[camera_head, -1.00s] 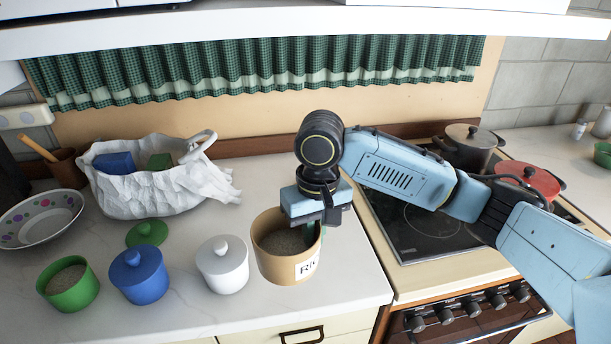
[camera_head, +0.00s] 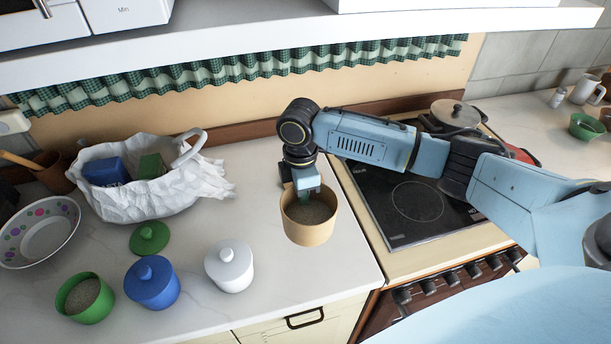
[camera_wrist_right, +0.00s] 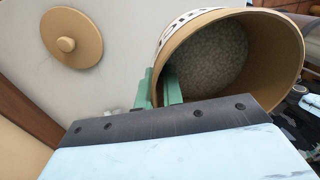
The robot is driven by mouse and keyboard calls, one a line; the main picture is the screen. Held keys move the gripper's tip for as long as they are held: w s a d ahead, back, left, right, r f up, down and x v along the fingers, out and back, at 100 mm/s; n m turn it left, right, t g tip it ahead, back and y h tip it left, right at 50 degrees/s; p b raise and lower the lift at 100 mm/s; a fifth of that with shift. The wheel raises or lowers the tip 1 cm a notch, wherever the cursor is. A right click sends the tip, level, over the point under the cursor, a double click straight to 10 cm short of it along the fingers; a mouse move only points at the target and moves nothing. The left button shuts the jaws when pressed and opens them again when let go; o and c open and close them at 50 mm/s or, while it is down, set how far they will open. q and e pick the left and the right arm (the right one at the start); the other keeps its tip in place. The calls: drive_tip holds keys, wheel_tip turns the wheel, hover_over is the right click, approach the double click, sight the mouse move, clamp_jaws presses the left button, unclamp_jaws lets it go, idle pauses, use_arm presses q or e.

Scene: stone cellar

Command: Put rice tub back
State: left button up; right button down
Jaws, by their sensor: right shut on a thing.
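The rice tub (camera_head: 309,231) is an open tan tub with grey-white grain inside. It is upright at the right part of the counter in the head view. Its interior also shows in the right wrist view (camera_wrist_right: 208,65), with part of a lettered label on its outside. My right gripper (camera_head: 308,196) is shut on the tub's far rim, one green finger (camera_wrist_right: 170,88) inside and one outside. I cannot tell whether the tub's base touches the counter. A tan lid with a round knob (camera_wrist_right: 72,38) lies on a pale surface in the wrist view. My left gripper is out of view.
A white lidded tub (camera_head: 229,268), a blue lidded tub (camera_head: 152,285) and an open green tub (camera_head: 86,300) stand left of the rice tub. A green lid (camera_head: 149,239) and a white bag-like basket (camera_head: 150,199) lie behind. The stove (camera_head: 405,205) is at right.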

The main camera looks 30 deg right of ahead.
sight(305, 210)
drive_tip(key=shift+d+r+n+p, duration=0.1)
drive_tip(key=shift+d+n+p, duration=0.15)
drive_tip(key=shift+n, duration=0.3)
drive_tip(key=shift+d+n+p, duration=0.15)
drive_tip(key=shift+n+p, duration=0.15)
drive_tip(key=shift+n, duration=0.25)
drive_tip(key=shift+w+d+f+n+b, duration=0.1)
drive_tip(key=shift+f+n+b, duration=0.25)
drive_tip(key=shift+f, duration=0.2)
wheel_tip(305, 210, down, 5)
drive_tip(key=b, duration=0.5)
drive_tip(key=shift+r, duration=0.2)
drive_tip(key=shift+f, duration=0.7)
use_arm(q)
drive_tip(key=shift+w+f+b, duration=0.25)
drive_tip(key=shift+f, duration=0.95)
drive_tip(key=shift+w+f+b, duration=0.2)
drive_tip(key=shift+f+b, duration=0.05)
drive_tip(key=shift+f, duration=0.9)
use_arm(e)
drive_tip(key=shift+f, duration=1.15)
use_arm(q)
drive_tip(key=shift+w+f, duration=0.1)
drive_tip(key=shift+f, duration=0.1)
use_arm(e)
drive_tip(key=shift+f, duration=0.65)
